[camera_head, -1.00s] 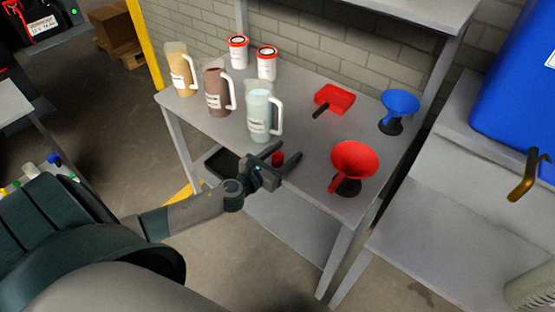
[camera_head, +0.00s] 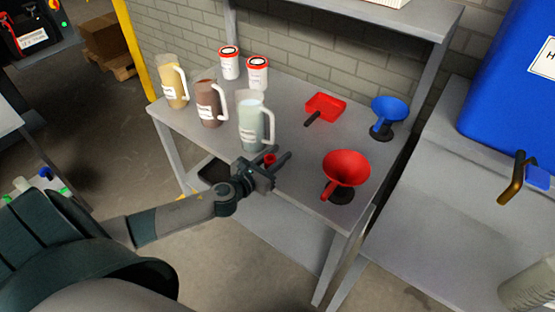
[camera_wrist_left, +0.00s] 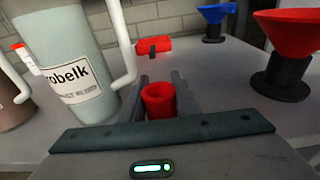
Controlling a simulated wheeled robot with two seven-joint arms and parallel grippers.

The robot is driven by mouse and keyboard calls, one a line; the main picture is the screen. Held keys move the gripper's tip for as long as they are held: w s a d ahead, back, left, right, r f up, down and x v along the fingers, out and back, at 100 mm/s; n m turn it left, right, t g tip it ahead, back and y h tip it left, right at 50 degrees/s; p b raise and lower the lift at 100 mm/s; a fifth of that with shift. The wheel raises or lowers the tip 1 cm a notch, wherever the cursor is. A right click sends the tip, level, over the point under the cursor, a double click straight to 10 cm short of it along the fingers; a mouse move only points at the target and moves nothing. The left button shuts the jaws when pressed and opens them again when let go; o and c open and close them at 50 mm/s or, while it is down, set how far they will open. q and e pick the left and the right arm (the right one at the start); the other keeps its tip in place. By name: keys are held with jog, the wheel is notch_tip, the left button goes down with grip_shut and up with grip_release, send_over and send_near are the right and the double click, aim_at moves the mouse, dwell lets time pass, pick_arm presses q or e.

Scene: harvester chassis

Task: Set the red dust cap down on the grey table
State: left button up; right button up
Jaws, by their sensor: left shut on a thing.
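The red dust cap (camera_wrist_left: 158,99) is a small round open cup. It sits between the two dark fingers of my left gripper (camera_head: 280,153), which is shut on it. In the head view the cap (camera_head: 269,160) shows only as a small red spot between the fingers. The gripper is at the front edge of the grey table (camera_head: 294,149), just right of the pale green jug. I cannot tell whether the cap touches the tabletop. My right gripper is not in view.
The pale green jug (camera_head: 250,125) stands close to the gripper's left. A red funnel (camera_head: 346,167) on a dark stand is to its right. A red dustpan (camera_head: 325,107) and a blue funnel (camera_head: 389,109) are farther back. The tabletop between jug and red funnel is clear.

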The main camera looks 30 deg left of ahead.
pick_arm(q)
notch_tip(320, 180, up, 25)
jog(key=b, duration=0.1)
jog(key=shift+f, duration=0.15)
dwell(0.8)
jog(key=s+d+f, duration=0.2)
jog(key=d+f, duration=0.1)
jog(key=d, duration=0.2)
jog(key=s+d+f+b, duration=0.1)
jog(key=s+d+f, duration=0.1)
jog(key=d, duration=0.3)
jog(key=s+d+f+y+b, duration=0.1)
jog(key=s+d+f, duration=0.1)
jog(key=d+f, duration=0.2)
jog(key=shift+s+d+n, duration=0.2)
jog(key=shift+d+n, duration=0.2)
jog(key=shift+d, duration=0.25)
jog(key=shift+r, duration=0.1)
dwell(0.3)
dwell(0.4)
